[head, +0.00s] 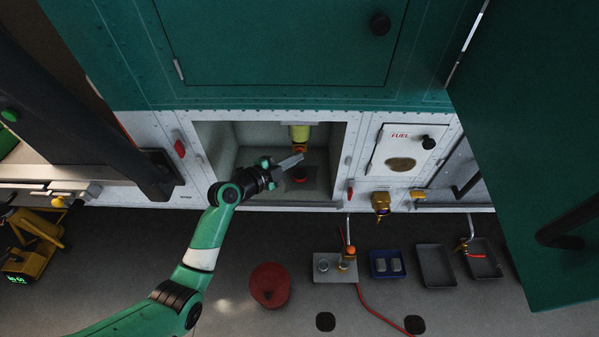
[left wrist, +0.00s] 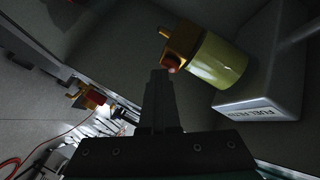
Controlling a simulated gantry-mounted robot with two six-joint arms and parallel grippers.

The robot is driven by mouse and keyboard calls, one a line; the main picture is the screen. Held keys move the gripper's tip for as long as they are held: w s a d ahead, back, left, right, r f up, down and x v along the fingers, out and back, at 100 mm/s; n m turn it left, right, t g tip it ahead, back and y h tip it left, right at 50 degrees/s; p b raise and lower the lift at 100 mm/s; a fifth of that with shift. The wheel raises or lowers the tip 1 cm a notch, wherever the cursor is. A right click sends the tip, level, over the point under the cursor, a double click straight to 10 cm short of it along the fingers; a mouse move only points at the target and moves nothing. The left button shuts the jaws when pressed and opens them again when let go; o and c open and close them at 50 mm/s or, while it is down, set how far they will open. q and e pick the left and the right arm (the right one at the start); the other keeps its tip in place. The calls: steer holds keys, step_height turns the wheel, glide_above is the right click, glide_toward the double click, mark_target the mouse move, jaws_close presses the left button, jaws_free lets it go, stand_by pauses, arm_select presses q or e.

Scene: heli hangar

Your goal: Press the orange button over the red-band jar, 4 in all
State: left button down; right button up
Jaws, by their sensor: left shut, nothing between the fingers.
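In the head view, a yellow filter cylinder (head: 300,132) hangs in the open bay. An orange button (head: 300,149) shows at its lower end, and a dark jar with a red band (head: 298,174) stands below it. My left gripper (head: 298,160) is shut and empty, reaching into the bay from the left, its tip close below the button. In the left wrist view, the shut fingers (left wrist: 160,73) end just beside the red-orange button (left wrist: 170,63) on the brass cap of the yellow cylinder (left wrist: 218,62). I cannot tell whether they touch. My right gripper is not in view.
The bay's walls (head: 334,140) close in around the gripper. A FUEL panel (head: 402,150) and a brass valve (head: 381,202) are to the right. Below are a grey plate (head: 329,278), a blue tray (head: 371,271), dark trays (head: 434,281) and a red round object (head: 270,286).

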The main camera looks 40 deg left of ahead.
arm_select(q)
steer(key=shift+s, duration=0.15)
stand_by(0.3)
steer(key=s+d+p, duration=0.2)
steer(key=s+d, duration=0.2)
steer(key=shift+s+p, duration=0.2)
steer(key=shift+p, duration=0.2)
steer(key=shift+d, duration=0.1)
stand_by(2.1)
steer(key=n+t+b, duration=0.1)
steer(key=b, duration=0.2)
steer(key=s+d+n+t+b, duration=0.1)
steer(key=b, duration=0.2)
steer(key=s+d+n+t+b, duration=0.1)
steer(key=n+t+b, duration=0.1)
steer(key=b, duration=0.1)
steer(key=shift+s+d+f, duration=0.1)
steer(key=shift+f, duration=0.25)
